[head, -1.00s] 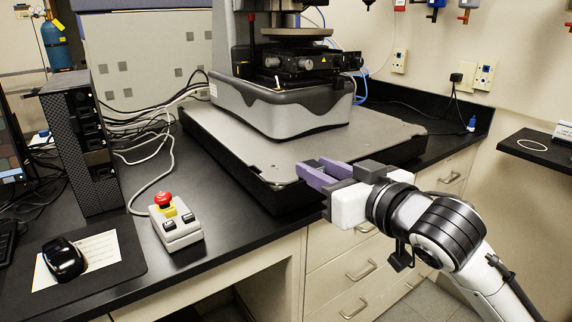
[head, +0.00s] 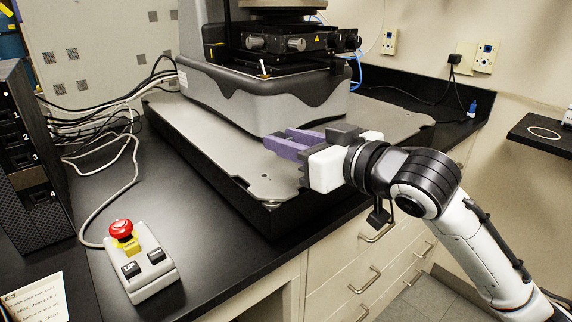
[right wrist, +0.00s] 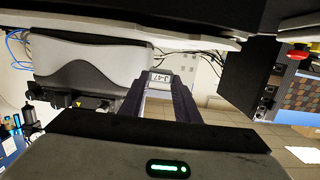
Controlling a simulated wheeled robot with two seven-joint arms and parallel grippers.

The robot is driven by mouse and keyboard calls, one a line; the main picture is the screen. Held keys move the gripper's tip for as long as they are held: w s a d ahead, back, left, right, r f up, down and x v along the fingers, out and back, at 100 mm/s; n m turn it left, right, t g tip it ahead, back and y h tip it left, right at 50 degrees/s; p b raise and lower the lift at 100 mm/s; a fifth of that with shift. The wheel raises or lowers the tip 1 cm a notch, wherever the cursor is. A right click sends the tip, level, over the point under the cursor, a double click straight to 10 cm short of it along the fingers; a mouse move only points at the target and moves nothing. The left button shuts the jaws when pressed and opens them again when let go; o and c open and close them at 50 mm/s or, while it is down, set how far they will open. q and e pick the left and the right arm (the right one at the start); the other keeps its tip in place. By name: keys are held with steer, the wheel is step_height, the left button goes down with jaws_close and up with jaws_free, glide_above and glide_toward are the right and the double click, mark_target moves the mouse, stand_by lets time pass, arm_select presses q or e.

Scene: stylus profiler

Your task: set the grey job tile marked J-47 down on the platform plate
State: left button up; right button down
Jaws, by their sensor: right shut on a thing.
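My right gripper (head: 278,142), with purple fingers, is over the front part of the platform plate (head: 222,160) in the head view. The plate is a flat grey slab on a black base, under the profiler. In the right wrist view, the gripper (right wrist: 159,88) is shut on the small grey job tile (right wrist: 160,77), whose J-47 label shows between the fingertips. In the head view the fingers hide the tile, and its height above the plate is hard to tell. My left gripper is not in view.
The profiler body (head: 262,95) stands on the plate just behind the gripper. A control box (head: 139,265) with a red stop button sits on the black bench at front left, beside a computer tower (head: 30,165) and loose cables. Bare plate shows left of the gripper.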

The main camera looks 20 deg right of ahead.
mark_target(288, 172)
step_height(288, 172, down, 4)
steer(key=shift+f+b, duration=0.1)
steer(key=shift+b, duration=0.35)
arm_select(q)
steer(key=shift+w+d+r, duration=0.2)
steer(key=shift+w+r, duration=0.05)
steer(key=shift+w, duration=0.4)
arm_select(e)
steer(key=c, duration=1.4)
jaws_free()
steer(key=shift+w+f, duration=0.1)
steer(key=shift+f, duration=0.05)
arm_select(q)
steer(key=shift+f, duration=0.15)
arm_select(e)
steer(key=shift+o, duration=0.2)
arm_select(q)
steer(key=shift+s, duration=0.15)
